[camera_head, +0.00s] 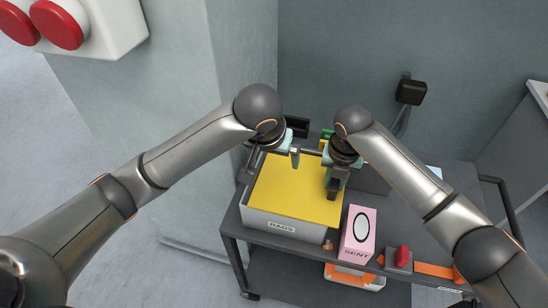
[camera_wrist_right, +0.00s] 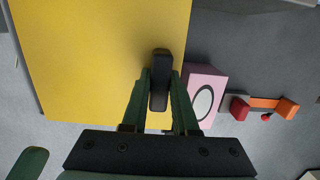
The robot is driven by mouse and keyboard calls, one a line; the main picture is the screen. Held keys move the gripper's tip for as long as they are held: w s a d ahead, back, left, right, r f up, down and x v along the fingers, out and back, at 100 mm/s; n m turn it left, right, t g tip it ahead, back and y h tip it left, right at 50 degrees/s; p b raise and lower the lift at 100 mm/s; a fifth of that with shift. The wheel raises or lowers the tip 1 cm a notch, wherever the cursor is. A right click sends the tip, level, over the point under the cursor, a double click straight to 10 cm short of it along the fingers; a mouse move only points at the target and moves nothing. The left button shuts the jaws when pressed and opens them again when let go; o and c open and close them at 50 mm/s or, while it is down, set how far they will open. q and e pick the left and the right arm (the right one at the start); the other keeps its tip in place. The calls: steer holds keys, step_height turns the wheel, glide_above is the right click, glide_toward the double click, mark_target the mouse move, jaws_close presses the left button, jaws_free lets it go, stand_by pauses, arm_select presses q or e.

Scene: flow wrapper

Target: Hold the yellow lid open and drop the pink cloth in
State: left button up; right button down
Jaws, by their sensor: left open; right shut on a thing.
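The yellow lid (camera_head: 290,190) covers the grey box labelled RAGS (camera_head: 282,228). It looks flat on the box; I cannot tell whether an edge is slightly raised. The lid also fills the upper left of the right wrist view (camera_wrist_right: 90,60). My right gripper (camera_head: 334,188) is at the lid's right side, shut on a dark bar (camera_wrist_right: 160,80) that looks like a handle. Whether the bar is joined to the lid is unclear. My left gripper (camera_head: 285,148) is open above the back edge of the box, its fingers partly hidden. No pink cloth shows in either view.
A red button block (camera_head: 402,258) and orange pieces (camera_head: 434,271) lie further right on the dark cart (camera_head: 300,242). Walls stand behind and left.

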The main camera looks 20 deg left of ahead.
steer(key=shift+w+a+r, duration=0.1)
steer(key=shift+a, duration=0.8)
steer(key=c, duration=0.6)
jaws_free()
step_height(320, 180, up, 12)
steer(key=s+b, duration=0.1)
steer(key=shift+s+r, duration=0.15)
steer(key=shift+s, duration=0.2)
